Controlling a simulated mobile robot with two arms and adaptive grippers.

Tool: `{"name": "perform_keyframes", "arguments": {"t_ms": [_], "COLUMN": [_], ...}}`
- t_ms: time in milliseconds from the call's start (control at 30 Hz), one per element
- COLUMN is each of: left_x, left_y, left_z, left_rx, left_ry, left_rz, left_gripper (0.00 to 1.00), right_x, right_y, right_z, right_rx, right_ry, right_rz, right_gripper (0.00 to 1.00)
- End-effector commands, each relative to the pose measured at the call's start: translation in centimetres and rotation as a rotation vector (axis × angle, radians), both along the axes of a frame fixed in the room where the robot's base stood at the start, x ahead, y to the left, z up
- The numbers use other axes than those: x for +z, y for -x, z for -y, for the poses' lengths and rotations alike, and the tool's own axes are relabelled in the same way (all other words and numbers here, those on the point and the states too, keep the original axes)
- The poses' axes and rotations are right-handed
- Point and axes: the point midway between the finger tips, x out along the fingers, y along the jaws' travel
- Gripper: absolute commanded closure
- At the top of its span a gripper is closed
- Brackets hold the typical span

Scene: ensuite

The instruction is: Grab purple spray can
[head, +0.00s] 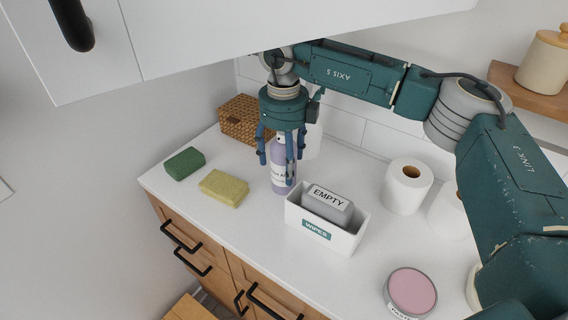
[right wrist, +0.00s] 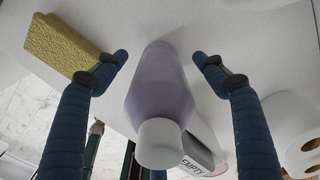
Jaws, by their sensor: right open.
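The fingers hide part of the can in the head view. My left gripper is not in view.
A white bin (head: 318,232) with a grey "EMPTY" block stands right of the can. A yellow sponge (head: 223,188), green sponge (head: 184,163) and woven basket (head: 243,122) are to the left. Paper rolls (head: 408,187) stand right. A white cabinet (head: 190,35) hangs above.

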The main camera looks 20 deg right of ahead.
Motion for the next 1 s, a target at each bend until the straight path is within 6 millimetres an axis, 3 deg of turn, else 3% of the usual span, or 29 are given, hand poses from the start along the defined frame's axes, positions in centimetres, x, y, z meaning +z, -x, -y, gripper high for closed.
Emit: {"name": "perform_keyframes", "arguments": {"t_ms": [133,400,733,1000], "left_x": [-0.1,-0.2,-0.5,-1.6], "left_y": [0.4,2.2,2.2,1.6], "left_z": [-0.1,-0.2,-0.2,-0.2], "left_rx": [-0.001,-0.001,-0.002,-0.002], "left_ry": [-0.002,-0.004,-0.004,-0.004], "left_rz": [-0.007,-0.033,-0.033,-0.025], "left_gripper": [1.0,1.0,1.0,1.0], "right_x": [0.0,0.0,0.8,5.8], "right_y": [0.0,0.0,-0.1,-0.1], "right_z": [0.0,0.0,-0.1,-0.1], "right_rx": [0.0,0.0,0.0,-0.001], "right_ry": [0.0,0.0,-0.002,-0.001], "right_rz": [0.0,0.0,0.004,0.006], "right_gripper": [0.32,0.85,0.85,0.85]}}
